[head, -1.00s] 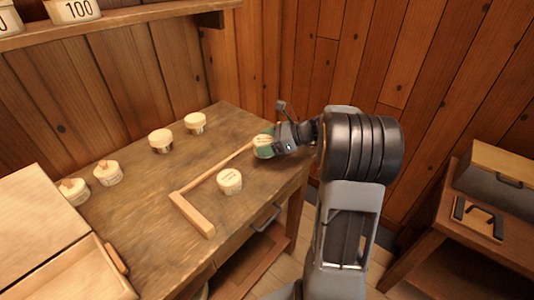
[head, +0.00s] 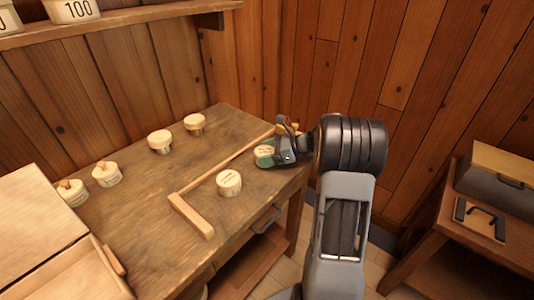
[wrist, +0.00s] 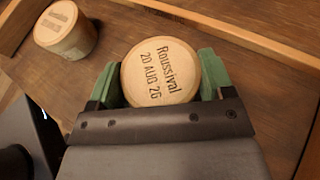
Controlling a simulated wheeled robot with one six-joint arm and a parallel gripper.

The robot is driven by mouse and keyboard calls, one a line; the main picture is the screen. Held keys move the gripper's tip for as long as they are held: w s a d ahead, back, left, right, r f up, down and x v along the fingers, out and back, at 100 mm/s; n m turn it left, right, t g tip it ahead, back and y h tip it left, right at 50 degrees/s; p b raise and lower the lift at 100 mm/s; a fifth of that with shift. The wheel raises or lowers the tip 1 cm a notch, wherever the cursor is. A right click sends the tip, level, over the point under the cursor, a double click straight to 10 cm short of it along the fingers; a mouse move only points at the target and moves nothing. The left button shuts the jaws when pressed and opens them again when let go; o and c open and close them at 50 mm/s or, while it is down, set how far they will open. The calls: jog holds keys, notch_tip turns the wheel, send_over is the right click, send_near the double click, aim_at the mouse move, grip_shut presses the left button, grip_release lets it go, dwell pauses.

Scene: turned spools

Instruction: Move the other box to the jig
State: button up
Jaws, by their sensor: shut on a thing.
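My gripper (head: 268,156) is at the right end of the workbench, with its green fingers shut on a round pale wooden box (wrist: 160,72). The lid reads "Roussival 20 AUG 26" in the wrist view. The held box (head: 263,151) is partly hidden by the fingers in the head view. A second similar round box (head: 229,182) sits on the bench inside the angled wooden jig (head: 191,215), and it also shows at the upper left of the wrist view (wrist: 66,30). The held box is inside the jig's frame area, near its far rail. I cannot tell if it touches the bench.
Several other round containers, such as one (head: 160,141), stand at the back and left of the bench (head: 150,215). A pale open box (head: 75,272) is at the left edge. A side table with a case (head: 500,175) stands at the right.

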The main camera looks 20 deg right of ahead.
jog(key=shift+f, duration=0.2)
jog(key=o, duration=0.9)
